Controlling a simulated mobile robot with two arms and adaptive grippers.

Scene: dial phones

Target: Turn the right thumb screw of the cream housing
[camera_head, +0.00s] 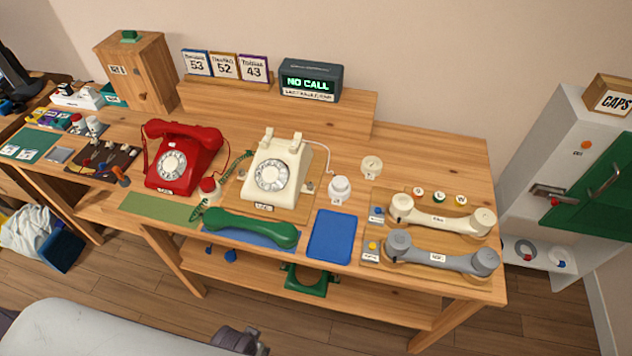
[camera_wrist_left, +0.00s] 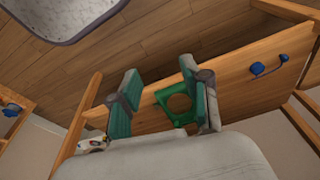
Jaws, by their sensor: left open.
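The cream housing (camera_head: 272,187) of a dial phone stands upright on the bench, its dial facing front and a label at its foot. Its right thumb screw (camera_head: 309,187) is a small knob low at the housing's right side; its turn angle is too small to read. My left gripper (camera_wrist_left: 160,88) is open in the left wrist view, with nothing between its teal-padded fingers. It is low in front of the bench, well away from the housing. In the head view my pale left arm comes in along the bottom edge. My right gripper is not in view.
A red phone (camera_head: 182,160) stands left of the housing, and a white round part (camera_head: 340,188) stands to its right. A green handset (camera_head: 250,230) and a blue mat (camera_head: 332,237) lie in front. Cream (camera_head: 440,216) and grey (camera_head: 440,256) handsets lie at right. A green cradle (camera_head: 307,282) sits on the lower shelf.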

